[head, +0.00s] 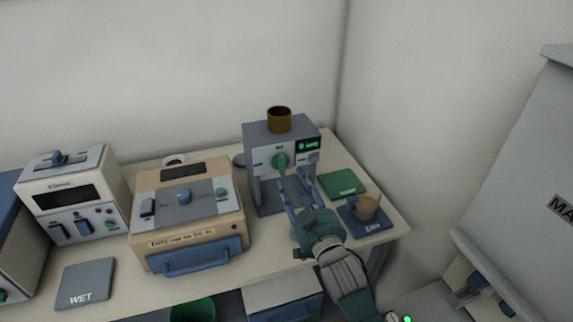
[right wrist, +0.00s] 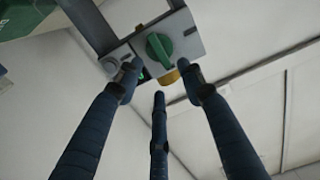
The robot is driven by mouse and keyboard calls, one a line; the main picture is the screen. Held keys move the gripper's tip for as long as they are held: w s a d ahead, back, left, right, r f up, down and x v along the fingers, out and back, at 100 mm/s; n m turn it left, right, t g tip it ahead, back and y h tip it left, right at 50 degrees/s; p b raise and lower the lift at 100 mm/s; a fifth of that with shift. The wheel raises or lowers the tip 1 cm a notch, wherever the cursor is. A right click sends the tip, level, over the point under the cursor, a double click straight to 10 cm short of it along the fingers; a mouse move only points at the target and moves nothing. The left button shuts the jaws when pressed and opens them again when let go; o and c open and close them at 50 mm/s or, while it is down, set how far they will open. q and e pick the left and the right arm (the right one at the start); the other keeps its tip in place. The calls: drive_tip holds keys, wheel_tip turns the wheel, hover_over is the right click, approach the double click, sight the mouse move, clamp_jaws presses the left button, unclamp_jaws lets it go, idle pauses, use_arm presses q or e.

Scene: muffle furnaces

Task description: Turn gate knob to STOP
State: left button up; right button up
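The green gate knob (head: 281,161) is on the front panel of a grey machine (head: 259,133) at the back of the table. A small green-lit display (head: 308,145) sits right of the knob; its text is too small to read surely. My right gripper (head: 292,186) is open, its blue fingers pointing up at the panel just below and in front of the knob. In the right wrist view the knob (right wrist: 159,48) lies beyond the spread fingers (right wrist: 160,85), with nothing held between them. My left gripper is not in view.
A brown cup (head: 279,120) stands on top of the machine. A beige furnace (head: 234,217) stands close left; a WET mat (head: 86,281) lies further left.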

sight(285, 165)
drive_tip(key=x, duration=0.4)
drive_tip(key=shift+p+x, duration=0.3)
drive_tip(key=shift+x, duration=1.65)
drive_tip(key=shift+f, duration=0.25)
drive_tip(key=shift+c, duration=0.5)
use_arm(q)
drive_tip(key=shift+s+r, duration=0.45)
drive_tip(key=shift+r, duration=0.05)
use_arm(e)
clamp_jaws()
